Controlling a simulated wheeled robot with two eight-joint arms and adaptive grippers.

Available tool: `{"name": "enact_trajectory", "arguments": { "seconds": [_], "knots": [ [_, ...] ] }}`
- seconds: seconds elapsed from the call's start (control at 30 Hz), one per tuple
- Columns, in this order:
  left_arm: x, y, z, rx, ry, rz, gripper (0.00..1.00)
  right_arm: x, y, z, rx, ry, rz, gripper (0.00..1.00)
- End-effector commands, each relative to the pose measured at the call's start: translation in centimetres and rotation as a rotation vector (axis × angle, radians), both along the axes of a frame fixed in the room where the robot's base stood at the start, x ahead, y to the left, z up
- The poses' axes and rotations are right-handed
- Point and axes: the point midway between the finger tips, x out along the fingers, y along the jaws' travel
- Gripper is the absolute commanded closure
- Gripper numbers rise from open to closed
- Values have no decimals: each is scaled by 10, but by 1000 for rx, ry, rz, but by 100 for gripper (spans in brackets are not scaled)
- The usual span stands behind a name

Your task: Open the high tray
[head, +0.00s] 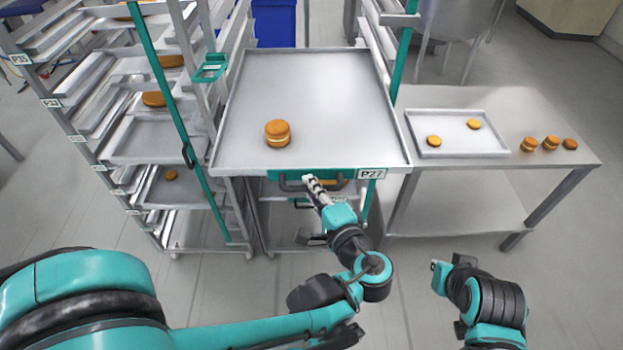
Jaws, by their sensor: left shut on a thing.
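The high tray (335,85), a wide grey metal tray, sticks out from a rack toward me. One round filled cake (277,134) stands on its left front part. A teal strip with a dark handle and the label P27 runs along its front edge. My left gripper (313,184) is at this handle (290,184) and is shut on it. The fingers hide part of the handle. My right gripper (446,265) is at the lower right, apart from the rack and table; its fingers are too unclear to tell open from shut.
A rack (130,110) with several trays and a teal upright bar stands at the left. At the right, a metal table (560,120) holds a small tray (460,150) with two rounds, and 3 rounds beside it. A lower tray sits under the high tray. A blue bin (275,22) stands behind.

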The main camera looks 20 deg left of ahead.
Motion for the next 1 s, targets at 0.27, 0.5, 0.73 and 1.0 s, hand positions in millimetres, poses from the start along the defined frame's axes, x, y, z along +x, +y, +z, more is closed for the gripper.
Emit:
{"name": "enact_trajectory", "arguments": {
  "seconds": [0.27,0.5,0.73,1.0],
  "knots": [
    [-1,0,-1,-2,1,1,100,0,0,0,0,0,0,100],
    [-1,0,-1,-1,2,0,66,0,0,0,0,0,0,100],
    [-1,-1,0,-1,1,0,66,0,0,0,0,0,0,100],
    [-26,-22,6,-1,0,-6,66,0,0,0,0,0,0,100]
  ]
}}
